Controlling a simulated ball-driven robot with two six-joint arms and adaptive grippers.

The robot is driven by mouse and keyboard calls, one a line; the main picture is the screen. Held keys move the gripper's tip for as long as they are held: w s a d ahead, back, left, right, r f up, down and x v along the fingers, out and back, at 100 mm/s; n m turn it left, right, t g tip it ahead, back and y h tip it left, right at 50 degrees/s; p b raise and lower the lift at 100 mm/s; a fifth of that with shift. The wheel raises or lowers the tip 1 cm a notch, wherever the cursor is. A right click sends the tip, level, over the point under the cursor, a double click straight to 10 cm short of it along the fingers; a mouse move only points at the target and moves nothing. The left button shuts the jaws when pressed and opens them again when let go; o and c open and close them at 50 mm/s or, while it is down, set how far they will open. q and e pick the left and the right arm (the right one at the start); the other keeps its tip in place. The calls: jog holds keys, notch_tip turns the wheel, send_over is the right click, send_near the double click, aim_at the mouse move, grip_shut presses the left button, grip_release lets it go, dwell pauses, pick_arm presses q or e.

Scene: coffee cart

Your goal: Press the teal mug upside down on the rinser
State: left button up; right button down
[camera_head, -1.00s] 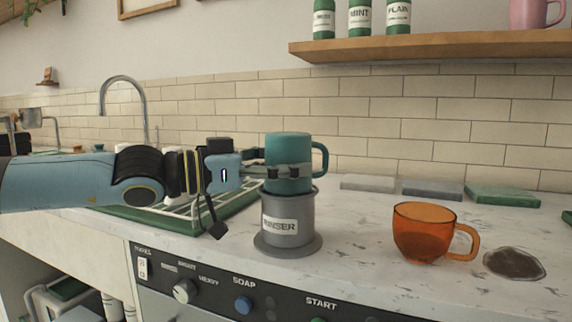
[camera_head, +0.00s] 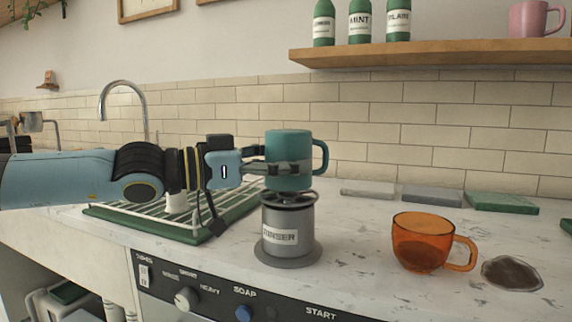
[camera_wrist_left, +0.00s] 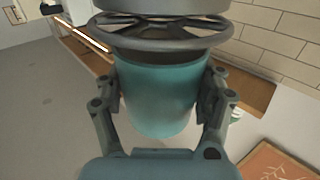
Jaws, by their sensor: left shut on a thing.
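The teal mug (camera_head: 288,146) is upside down, its closed end up and its handle to the right. My left gripper (camera_head: 285,169) is shut around its sides. In the left wrist view the mug (camera_wrist_left: 155,95) sits between both fingers (camera_wrist_left: 160,105), mouth toward the spoked rinser top (camera_wrist_left: 165,35). The grey rinser (camera_head: 306,225), labelled RINSER, stands upright on the counter directly below the mug. The rinser's spoked top shows under the mug's rim, with the mug just above it. I cannot tell whether they touch. My right gripper is out of view.
An orange glass mug (camera_head: 418,243) and a dark spill (camera_head: 512,274) are on the counter to the right. A green drying rack (camera_head: 150,222) is left of the rinser, under my arm. Flat cloths (camera_head: 500,203) lie along the back. A control panel (camera_head: 215,295) is in front.

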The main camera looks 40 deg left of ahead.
aim_at(287, 130)
pick_arm(q)
jog(key=shift+r+p, duration=1.65)
jog(key=shift+r, duration=0.85)
jog(key=shift+f, duration=0.1)
